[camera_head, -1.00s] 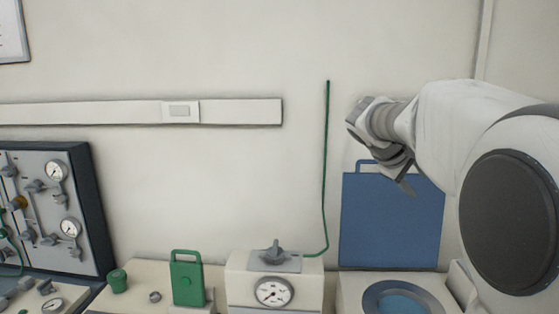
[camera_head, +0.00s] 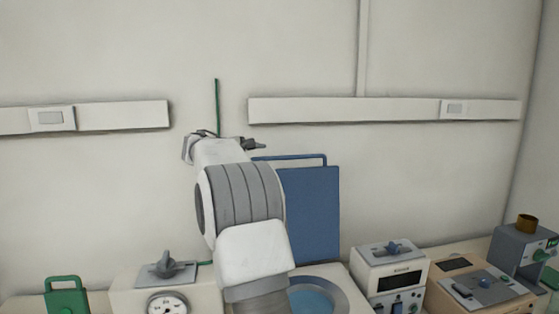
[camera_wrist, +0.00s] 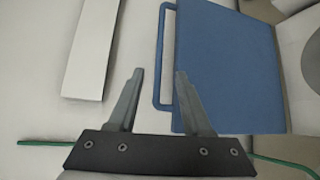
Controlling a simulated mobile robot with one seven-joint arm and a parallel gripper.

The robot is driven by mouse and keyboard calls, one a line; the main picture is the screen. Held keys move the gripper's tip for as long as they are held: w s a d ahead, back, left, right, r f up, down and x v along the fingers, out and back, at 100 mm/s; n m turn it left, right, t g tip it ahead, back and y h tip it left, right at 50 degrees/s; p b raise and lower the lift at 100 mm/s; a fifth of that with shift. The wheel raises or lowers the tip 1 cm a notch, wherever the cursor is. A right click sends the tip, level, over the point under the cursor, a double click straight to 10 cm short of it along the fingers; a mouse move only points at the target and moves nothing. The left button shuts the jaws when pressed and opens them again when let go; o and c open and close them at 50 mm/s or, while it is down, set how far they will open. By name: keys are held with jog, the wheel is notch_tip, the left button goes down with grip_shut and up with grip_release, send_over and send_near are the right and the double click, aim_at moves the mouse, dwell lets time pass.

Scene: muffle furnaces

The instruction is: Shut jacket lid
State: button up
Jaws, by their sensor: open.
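The blue jacket lid (camera_head: 312,212) stands upright, open, behind a round opening with a grey ring (camera_head: 341,292) and blue inside. A blue loop handle (camera_head: 312,158) is on the lid's top edge. In the wrist view the lid (camera_wrist: 225,70) fills the upper right, and its handle (camera_wrist: 163,55) shows just beyond and between my fingertips. My gripper (camera_wrist: 158,75) is open and empty, its fingers apart. In the head view my arm covers the lid's left part, and the fingers (camera_head: 252,144) show only partly near the lid's upper left.
A unit with a dial gauge (camera_head: 167,304) and a grey knob stands left of the opening, with a green tube (camera_head: 217,105) rising from it. A green handled part (camera_head: 66,299) is farther left. Boxed instruments (camera_head: 392,271) stand at right. Wall trunking (camera_head: 350,109) runs behind.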

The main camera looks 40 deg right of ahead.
aim_at(289, 157)
jog(key=p+x, duration=0.6)
jog(key=x, duration=1.1)
jog(key=shift+d, duration=0.15)
grip_shut()
dwell(1.0)
